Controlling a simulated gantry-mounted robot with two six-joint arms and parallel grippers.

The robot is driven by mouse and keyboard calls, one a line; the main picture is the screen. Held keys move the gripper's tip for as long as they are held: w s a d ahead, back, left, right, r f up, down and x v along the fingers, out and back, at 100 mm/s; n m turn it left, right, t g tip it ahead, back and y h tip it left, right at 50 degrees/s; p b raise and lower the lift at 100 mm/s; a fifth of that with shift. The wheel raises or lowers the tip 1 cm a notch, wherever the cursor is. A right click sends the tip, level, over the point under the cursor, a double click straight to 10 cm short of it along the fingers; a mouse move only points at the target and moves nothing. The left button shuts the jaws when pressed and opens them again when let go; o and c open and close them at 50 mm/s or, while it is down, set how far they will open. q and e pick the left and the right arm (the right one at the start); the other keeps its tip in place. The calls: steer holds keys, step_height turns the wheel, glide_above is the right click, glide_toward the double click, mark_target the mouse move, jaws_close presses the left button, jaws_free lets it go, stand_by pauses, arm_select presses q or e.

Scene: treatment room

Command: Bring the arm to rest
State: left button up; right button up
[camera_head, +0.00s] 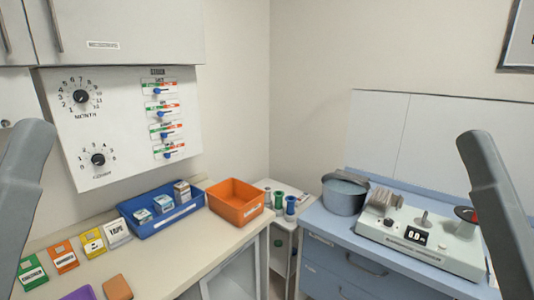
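My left arm shows as a grey link (24,190) along the left edge, in front of the counter and wall. My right arm shows as a grey link (494,205) at the right edge, in front of the blue cabinet's right end. Both links slant upward to rounded ends. Neither gripper is in view, so their fingers and anything in them are hidden.
A beige counter (188,238) holds a blue tray (160,224) with small boxes, an orange bin (236,214) and several colored cards. A blue cabinet (330,222) carries a grey pot (343,197) and a device (440,244) with a display. A dial panel (122,125) hangs at left.

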arm_select(q)
step_height(320, 180, up, 37)
steer(key=w+p, duration=0.1)
steer(key=p, duration=3.7)
steer(key=shift+w+g, duration=0.15)
steer(key=shift+g, duration=0.15)
steer(key=shift+y, duration=0.3)
